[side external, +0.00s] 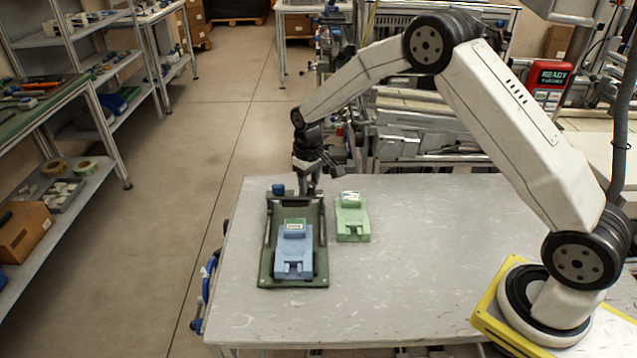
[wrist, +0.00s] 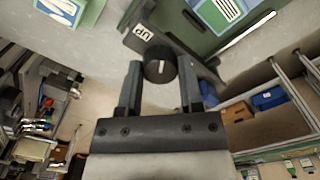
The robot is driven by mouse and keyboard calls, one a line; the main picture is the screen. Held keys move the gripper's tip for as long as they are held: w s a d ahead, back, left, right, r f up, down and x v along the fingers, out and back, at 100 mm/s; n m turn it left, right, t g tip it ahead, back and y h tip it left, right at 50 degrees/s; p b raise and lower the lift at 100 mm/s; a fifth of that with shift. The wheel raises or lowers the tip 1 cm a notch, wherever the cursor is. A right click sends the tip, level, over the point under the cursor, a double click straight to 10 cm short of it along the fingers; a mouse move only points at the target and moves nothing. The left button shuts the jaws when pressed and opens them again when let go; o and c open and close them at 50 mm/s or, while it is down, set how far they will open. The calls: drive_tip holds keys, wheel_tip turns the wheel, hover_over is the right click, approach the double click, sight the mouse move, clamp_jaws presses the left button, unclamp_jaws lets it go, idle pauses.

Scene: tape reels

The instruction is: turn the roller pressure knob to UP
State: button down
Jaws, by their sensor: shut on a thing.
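The roller pressure knob (wrist: 158,62) is a small black round knob with a white pointer line, seen in the wrist view. Its line runs about up and down in the picture. A white UP label (wrist: 143,32) sits on the dark bracket just above and left of the knob; I cannot tell if the line points exactly at it. My gripper (wrist: 160,76) has its two fingers on either side of the knob, shut on it. In the side view my gripper (side external: 308,188) points down at the far edge of the green fixture (side external: 265,272), hiding the knob.
A blue block (side external: 294,262) with a labelled top lies in the fixture. A light green block (side external: 352,222) stands on the table just right of it. A small blue part (side external: 278,190) is at the fixture's far left corner. The right of the table (side external: 430,260) is clear.

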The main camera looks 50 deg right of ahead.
sight(309, 185)
drive_tip(key=n, duration=0.4)
drive_tip(key=shift+n, duration=0.4)
drive_tip(key=shift+c, duration=1.2)
unclamp_jaws()
drive_tip(key=shift+r, duration=3.95)
